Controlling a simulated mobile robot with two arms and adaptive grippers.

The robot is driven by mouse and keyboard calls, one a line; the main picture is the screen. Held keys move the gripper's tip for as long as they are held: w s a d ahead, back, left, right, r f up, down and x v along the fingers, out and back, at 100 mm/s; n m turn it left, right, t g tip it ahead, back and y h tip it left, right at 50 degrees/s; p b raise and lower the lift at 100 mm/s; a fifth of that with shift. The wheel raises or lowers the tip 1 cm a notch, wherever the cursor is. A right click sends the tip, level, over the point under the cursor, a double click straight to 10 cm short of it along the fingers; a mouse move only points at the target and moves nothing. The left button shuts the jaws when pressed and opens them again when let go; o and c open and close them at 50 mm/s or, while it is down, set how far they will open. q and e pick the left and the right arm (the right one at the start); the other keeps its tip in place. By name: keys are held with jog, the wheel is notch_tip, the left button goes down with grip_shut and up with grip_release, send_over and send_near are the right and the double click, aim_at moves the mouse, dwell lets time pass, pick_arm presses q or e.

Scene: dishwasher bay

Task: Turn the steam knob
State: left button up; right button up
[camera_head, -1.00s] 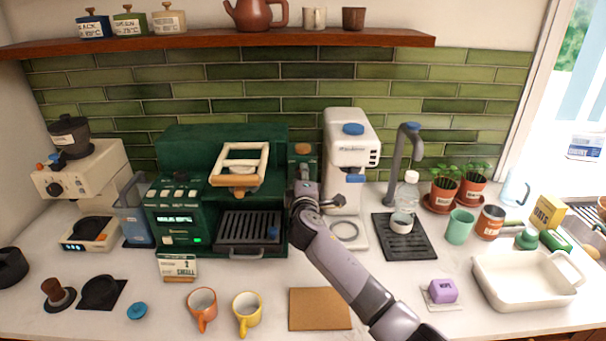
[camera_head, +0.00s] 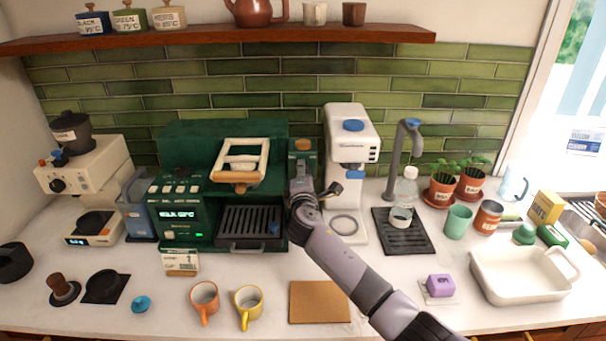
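The dark green espresso machine (camera_head: 230,135) stands against the tiled wall. It has a display, several white buttons and a slatted drip tray (camera_head: 250,221). A brown-orange round knob (camera_head: 303,145) sits on a green panel at its right end; I take this for the steam knob, though no label is readable. My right gripper (camera_head: 301,182) is upright in front of this panel, just below the knob. Its fingers are small and seen from behind, so I cannot tell whether they are open or touch anything. It hides the panel's lower part. My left gripper is not in view.
A white machine (camera_head: 349,120) stands close to the right of my gripper. Orange (camera_head: 204,299) and yellow (camera_head: 248,303) mugs and a brown board (camera_head: 319,302) lie in front. A wooden shelf (camera_head: 220,40) runs above. The counter between machine and mugs is mostly clear.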

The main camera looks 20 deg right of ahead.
jog(key=shift+f, duration=0.1)
jog(key=o, duration=1.2)
jog(key=shift+c, duration=0.2)
jog(key=shift+s, duration=0.1)
jog(key=v, duration=1.2)
